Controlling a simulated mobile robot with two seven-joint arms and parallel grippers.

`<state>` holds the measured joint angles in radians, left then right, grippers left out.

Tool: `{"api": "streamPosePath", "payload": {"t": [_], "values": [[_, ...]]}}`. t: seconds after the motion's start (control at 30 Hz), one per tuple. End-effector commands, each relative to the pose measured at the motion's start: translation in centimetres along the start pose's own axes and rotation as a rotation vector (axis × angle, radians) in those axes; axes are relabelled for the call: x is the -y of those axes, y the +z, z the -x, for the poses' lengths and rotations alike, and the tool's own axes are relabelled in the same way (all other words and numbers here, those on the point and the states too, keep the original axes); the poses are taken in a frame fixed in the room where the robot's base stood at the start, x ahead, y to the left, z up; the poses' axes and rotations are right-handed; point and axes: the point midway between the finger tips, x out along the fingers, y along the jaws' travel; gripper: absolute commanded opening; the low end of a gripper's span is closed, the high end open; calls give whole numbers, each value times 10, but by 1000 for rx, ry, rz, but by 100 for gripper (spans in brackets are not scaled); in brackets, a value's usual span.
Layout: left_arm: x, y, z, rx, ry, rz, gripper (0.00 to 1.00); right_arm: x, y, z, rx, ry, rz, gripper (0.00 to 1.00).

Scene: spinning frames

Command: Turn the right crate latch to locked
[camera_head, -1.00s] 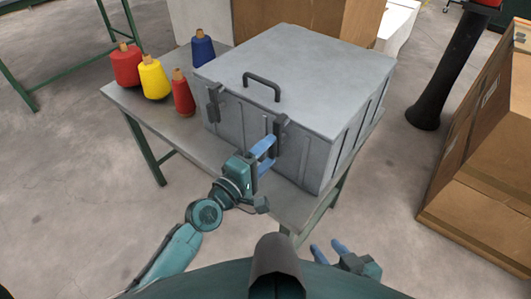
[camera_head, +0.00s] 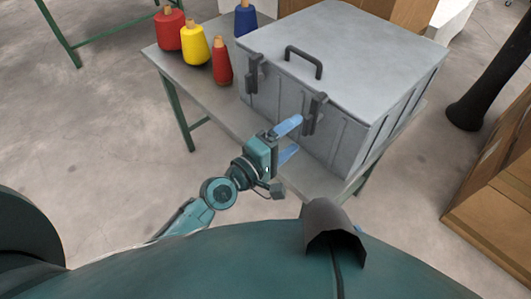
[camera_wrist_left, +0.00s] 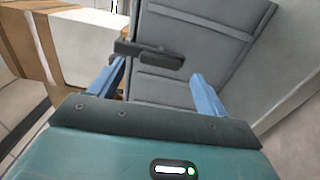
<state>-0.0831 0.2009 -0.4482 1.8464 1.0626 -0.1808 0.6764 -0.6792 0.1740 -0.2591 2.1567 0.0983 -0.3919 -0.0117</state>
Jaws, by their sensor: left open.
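The grey crate (camera_head: 345,65) stands on the table with its lid closed and a dark handle on top. The right latch (camera_head: 314,112) is a dark bar on the front face, upright along it. The left latch (camera_head: 254,73) is a similar dark piece. My left gripper (camera_head: 293,137) is open and empty, its blue fingers one above the other, just short of the right latch. In the left wrist view the latch (camera_wrist_left: 150,53) lies across the picture beyond the open fingers (camera_wrist_left: 156,85), apparently apart from them.
The grey table (camera_head: 185,62) carries red, yellow and blue spools (camera_head: 195,46) left of the crate. A cardboard box (camera_head: 497,175) stands on the floor at the right, near a black post (camera_head: 485,80).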

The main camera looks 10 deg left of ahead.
Motion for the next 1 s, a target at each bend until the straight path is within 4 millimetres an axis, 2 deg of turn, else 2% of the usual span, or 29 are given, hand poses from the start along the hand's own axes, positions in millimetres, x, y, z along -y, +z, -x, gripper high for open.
{"api": "streamPosePath", "payload": {"t": [0.03, 0.2, 0.4, 0.6, 1.0], "values": [[3, 0, 13, -1, -4, -2, 76, 0, 2, -1, -1, -1, -2, 36], [3, 1, 52, 2, -4, 0, 76, 0, 5, -4, -5, -4, -12, 36], [3, 0, 86, 1, -3, -1, 76, -1, 8, -6, -12, -7, -22, 36], [0, 0, 99, 0, 0, 1, 76, -1, 7, -7, -18, -8, -32, 36], [0, 0, 99, 0, 0, 2, 76, 0, 5, -6, -20, -8, -36, 36]]}}
